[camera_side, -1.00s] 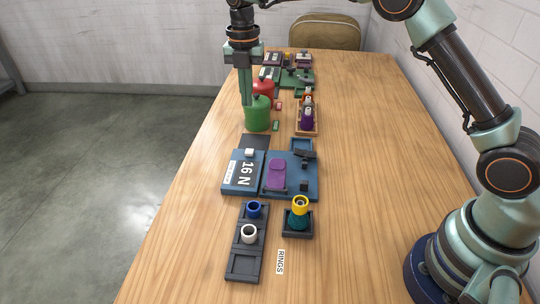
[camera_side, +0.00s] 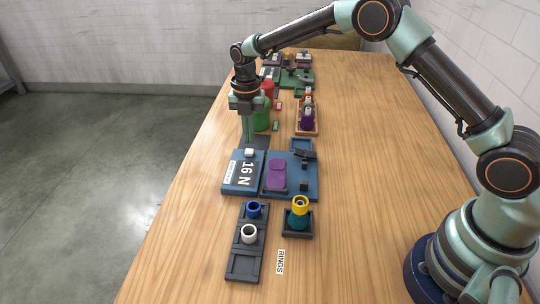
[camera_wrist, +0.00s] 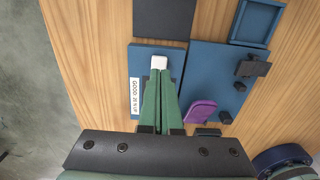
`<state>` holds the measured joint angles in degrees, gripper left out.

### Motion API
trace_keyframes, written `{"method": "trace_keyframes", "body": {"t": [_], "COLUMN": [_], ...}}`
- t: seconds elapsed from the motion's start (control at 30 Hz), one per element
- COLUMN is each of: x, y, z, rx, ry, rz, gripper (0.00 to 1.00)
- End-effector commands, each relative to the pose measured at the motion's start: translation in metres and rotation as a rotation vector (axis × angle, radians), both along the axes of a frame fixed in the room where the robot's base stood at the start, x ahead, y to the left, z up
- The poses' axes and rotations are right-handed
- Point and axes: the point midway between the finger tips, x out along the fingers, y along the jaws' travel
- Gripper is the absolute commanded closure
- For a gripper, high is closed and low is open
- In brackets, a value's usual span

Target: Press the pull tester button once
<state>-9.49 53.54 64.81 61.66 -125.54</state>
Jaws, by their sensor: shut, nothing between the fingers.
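The pull tester is a blue unit (camera_side: 229,184) with a display reading 16 N (camera_side: 246,173). Its white button (camera_side: 249,153) is at the far end of the display block, and it also shows in the wrist view (camera_wrist: 159,62). My gripper (camera_side: 248,141) is shut and empty, pointing down. In the side view its tips are just above and behind the button; in the wrist view (camera_wrist: 161,76) they line up with the button's near edge. I cannot tell whether they touch it. A purple skein (camera_side: 277,174) lies on the tester's right plate; the wrist view shows it too (camera_wrist: 201,111).
A wooden tray (camera_side: 307,129) holds small bottles to the right. In front are a dark tray (camera_side: 244,265) with blue and white rings and a yellow-topped teal cone (camera_side: 299,213).

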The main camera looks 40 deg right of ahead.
Motion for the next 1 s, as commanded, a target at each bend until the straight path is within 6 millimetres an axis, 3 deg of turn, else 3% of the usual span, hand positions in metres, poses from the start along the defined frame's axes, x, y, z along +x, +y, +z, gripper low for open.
{"method": "trace_keyframes", "body": {"t": [0.2, 0.63, 0.83, 1.0], "x": [0.000, 0.000, -0.001, -0.002], "y": [0.000, 0.000, 0.000, -0.001], "z": [-0.022, -0.026, -0.045, -0.049], "rx": [-0.001, 0.000, 0.000, -0.001], "ry": [0.001, 0.000, 0.003, 0.005], "rz": [0.000, 0.000, -0.001, -0.001], "gripper": [1.00, 1.00, 1.00, 1.00]}}
